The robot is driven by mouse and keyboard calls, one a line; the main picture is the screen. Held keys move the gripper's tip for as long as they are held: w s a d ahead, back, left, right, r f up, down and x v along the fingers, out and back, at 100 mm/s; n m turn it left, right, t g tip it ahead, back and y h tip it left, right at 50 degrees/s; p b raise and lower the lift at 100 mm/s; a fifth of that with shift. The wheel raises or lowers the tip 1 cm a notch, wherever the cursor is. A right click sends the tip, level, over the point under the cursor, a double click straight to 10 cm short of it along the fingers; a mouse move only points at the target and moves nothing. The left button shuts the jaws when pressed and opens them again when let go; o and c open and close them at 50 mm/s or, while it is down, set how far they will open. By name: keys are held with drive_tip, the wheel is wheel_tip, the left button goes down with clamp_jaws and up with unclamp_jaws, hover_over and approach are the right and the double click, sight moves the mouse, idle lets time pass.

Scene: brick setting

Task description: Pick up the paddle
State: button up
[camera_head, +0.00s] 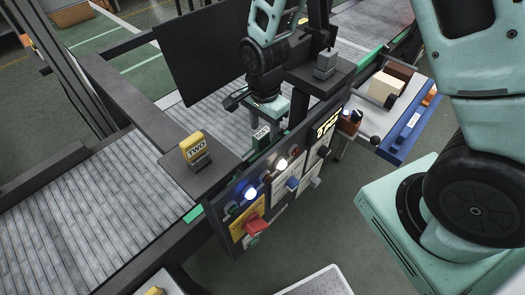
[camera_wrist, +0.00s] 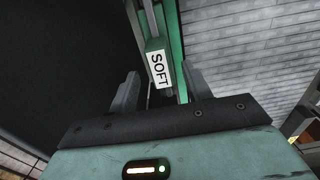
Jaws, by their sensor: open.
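A green piece with a white SOFT label (camera_wrist: 158,66) shows between the two dark fingers of my gripper (camera_wrist: 160,84) in the wrist view. It is the likeliest paddle, but its full shape is hidden. In the head view the green piece (camera_head: 262,132) stands at the dark ledge just below my gripper (camera_head: 257,114). The gripper points down and is open, with a finger on each side of the green piece. I cannot tell whether either finger touches it.
A yellow block marked TWO (camera_head: 195,149) stands on the dark ledge to the left. A control panel with lit buttons (camera_head: 251,194) faces front. A dark screen (camera_head: 206,52) rises behind. A blue-edged tray (camera_head: 409,132) with blocks is at right.

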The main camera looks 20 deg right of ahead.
sight(262, 150)
drive_tip(key=shift+a+f+p, duration=0.2)
drive_tip(key=shift+f+p, duration=0.55)
drive_tip(key=shift+f, duration=1.4)
clamp_jaws()
